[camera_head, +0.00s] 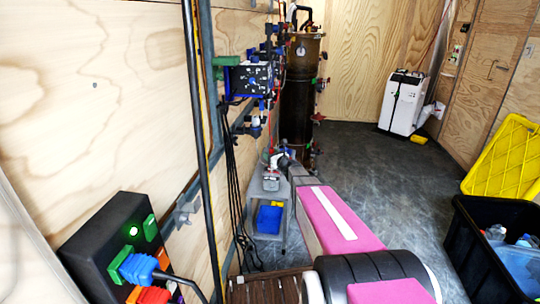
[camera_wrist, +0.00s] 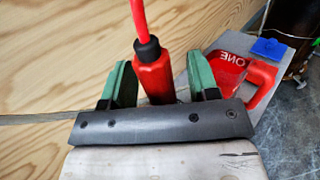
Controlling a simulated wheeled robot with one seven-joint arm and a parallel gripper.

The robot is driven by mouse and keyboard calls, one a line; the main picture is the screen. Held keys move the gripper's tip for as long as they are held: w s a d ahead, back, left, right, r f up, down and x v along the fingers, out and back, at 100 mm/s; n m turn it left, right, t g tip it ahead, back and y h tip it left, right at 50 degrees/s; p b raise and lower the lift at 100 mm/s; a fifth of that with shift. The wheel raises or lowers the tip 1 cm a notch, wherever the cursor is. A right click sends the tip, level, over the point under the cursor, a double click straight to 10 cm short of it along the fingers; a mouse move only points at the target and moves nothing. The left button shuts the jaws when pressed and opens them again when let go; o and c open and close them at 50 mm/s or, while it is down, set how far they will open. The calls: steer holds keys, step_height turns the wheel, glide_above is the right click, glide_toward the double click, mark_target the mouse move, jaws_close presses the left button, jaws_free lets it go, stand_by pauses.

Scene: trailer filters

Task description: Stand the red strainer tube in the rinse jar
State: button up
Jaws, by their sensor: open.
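In the wrist view a red tube (camera_wrist: 155,78) with a black collar and a thinner red length above it stands between my gripper's green fingers (camera_wrist: 158,62). It looks like the strainer tube. The fingers are open, with a visible gap on each side of it. Its lower end is hidden behind the grey gripper bar. In the head view my gripper (camera_head: 276,158) is small at the far end of my arm, above a grey stand. I cannot clearly make out the rinse jar; a small pale container (camera_head: 270,181) on the stand may be it.
A red handled container (camera_wrist: 232,72) marked "ONE" sits right of the tube on a grey surface. The grey stand (camera_head: 283,200) has a blue bin (camera_head: 269,219) below. Plywood wall, pipes and hanging cables are close on the left.

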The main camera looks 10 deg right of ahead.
steer(key=v, duration=1)
steer(key=shift+a, duration=0.1)
steer(key=s+a+f+n+g, duration=0.3)
steer(key=s+a+n+g, duration=0.2)
steer(key=s+n, duration=0.3)
steer(key=s+a+f+n+g, duration=0.2)
steer(key=s+a+n+g, duration=0.4)
steer(key=n, duration=0.4)
steer(key=s+d+f+n+g+h, duration=0.1)
steer(key=s+d+n+g+h, duration=0.1)
steer(key=s+n, duration=0.4)
steer(key=s+d+f+n+g+h, duration=0.2)
steer(key=s+n+h, duration=0.4)
steer(key=s, duration=0.3)
steer(key=d+g, duration=0.1)
steer(key=d, duration=0.1)
steer(key=shift+d+n, duration=0.3)
steer(key=shift+d, duration=0.1)
